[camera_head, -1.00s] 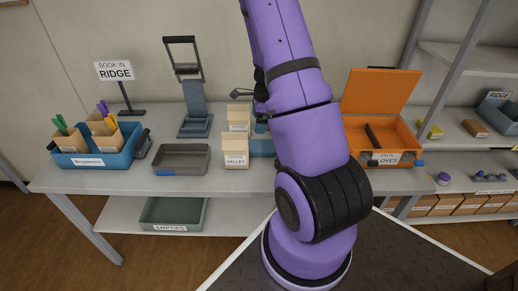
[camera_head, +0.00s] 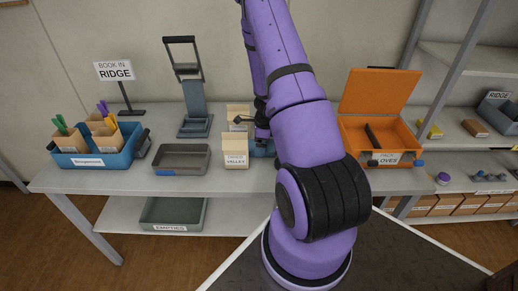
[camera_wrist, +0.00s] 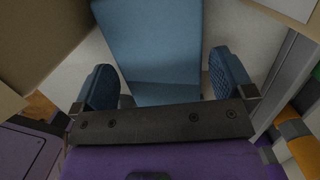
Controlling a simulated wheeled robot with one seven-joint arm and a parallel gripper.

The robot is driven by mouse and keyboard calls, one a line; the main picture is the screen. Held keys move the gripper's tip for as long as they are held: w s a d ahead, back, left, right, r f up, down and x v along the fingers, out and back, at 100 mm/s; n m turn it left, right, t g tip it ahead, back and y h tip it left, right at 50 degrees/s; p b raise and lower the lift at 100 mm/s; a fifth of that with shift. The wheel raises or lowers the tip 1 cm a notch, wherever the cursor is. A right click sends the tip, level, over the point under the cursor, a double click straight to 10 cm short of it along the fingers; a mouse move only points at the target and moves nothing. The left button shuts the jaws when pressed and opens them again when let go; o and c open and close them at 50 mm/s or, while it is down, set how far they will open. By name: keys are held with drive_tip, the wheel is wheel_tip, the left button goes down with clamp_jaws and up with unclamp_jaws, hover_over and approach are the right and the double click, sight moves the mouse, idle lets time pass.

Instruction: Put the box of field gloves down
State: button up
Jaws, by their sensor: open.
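A blue box (camera_wrist: 155,40), which looks like the box of field gloves, lies between my fingers in the wrist view. My gripper (camera_wrist: 165,78) is open, with one blue pad on each side of the box and a visible gap at least on the right. In the head view a blue thing (camera_head: 262,148), likely the same box, shows on the table beside the VALLEY carton, partly behind my arm. My fingers are hidden in the head view. I cannot see the box's underside.
The VALLEY carton (camera_head: 235,151) stands close on the left, with another carton (camera_head: 238,113) behind it. A grey tray (camera_head: 181,171) and a blue bin (camera_head: 83,162) are further left. An open orange case (camera_head: 408,179) is at the right. Shelving stands beyond it.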

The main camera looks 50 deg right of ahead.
drive_tip(key=shift+w+f, duration=0.1)
drive_tip(key=shift+f, duration=0.85)
drive_tip(key=shift+a, duration=0.1)
drive_tip(key=c, duration=0.8)
drive_tip(key=shift+r, duration=0.1)
